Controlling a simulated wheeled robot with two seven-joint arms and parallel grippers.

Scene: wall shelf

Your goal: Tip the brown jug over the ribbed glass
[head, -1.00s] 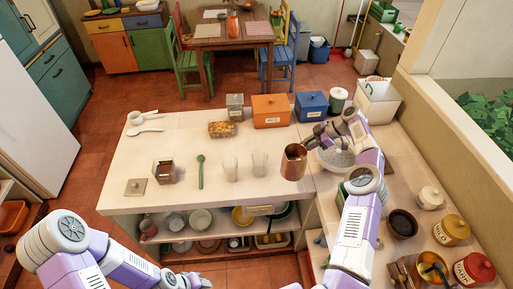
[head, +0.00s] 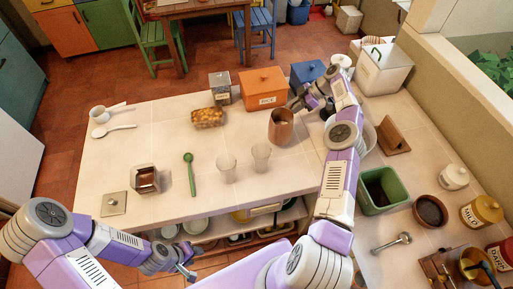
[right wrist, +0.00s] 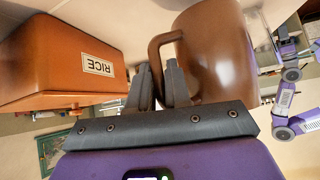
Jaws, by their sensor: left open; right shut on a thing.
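The brown jug (head: 281,129) is nearly upright, behind and a little right of two clear glasses. My right gripper (head: 296,104) is shut on its handle; the right wrist view shows the jug (right wrist: 222,55) with the handle between the fingers (right wrist: 160,78). I cannot tell whether its base touches the counter. The left glass (head: 226,169) and right glass (head: 261,157) stand upright and apart from the jug. Ribs are too small to make out, so I cannot tell which is the ribbed glass. My left gripper (head: 185,272) is open and empty, low before the counter's front edge.
The orange RICE box (head: 264,88) and blue box (head: 307,73) stand behind the jug. A green spoon (head: 189,174) and a brown-filled glass container (head: 145,179) are left of the glasses. A green bin (head: 382,190) stands right of my right arm.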

